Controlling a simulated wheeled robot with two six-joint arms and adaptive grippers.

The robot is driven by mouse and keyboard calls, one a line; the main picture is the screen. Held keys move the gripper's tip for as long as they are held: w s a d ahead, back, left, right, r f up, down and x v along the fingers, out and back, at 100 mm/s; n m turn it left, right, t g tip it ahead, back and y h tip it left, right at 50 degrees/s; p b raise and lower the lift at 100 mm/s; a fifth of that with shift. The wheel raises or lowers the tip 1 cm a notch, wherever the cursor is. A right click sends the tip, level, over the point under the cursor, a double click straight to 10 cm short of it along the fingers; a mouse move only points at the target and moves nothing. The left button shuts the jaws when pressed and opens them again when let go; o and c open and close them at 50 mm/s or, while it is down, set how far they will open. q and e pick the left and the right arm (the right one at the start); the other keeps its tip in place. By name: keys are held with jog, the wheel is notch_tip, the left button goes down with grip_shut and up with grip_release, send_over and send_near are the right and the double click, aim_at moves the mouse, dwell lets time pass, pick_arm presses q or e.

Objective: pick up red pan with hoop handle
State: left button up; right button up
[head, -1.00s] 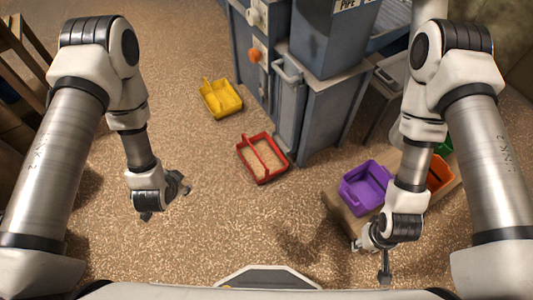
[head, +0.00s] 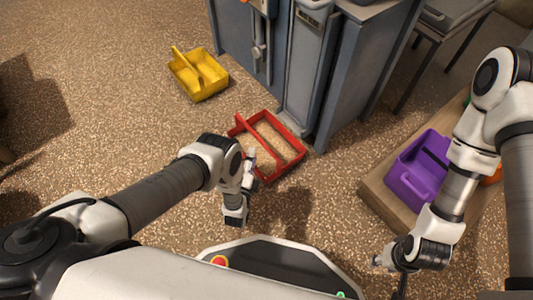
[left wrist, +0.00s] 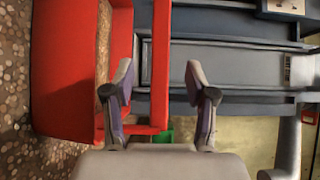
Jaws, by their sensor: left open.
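The red pan (head: 291,128) lies on the floor in front of the grey machine, with grainy material inside. Its hoop handle (head: 258,143) crosses over the pan as a long bar. My left gripper (head: 251,168) is at the pan's near left side, by the handle. In the left wrist view the open left gripper (left wrist: 158,78) has a red bar, apparently the handle (left wrist: 160,55), between its two fingers, with the red pan (left wrist: 80,70) to the left. I cannot tell whether a finger touches it. My right gripper (head: 392,272) is open and empty at the lower right.
A yellow pan (head: 205,88) stands on the floor further left. A purple pan (head: 408,190) rests on a wooden board (head: 376,196) at the right. The grey machine (head: 350,70) stands close behind the red pan.

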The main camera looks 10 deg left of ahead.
aim_at(257, 138)
pick_arm(q)
jog(key=w+b, duration=0.3)
jog(key=w, duration=0.4)
jog(key=shift+w+a, duration=0.2)
grip_shut()
jog(key=shift+w+r, duration=0.1)
jog(key=shift+r, duration=0.05)
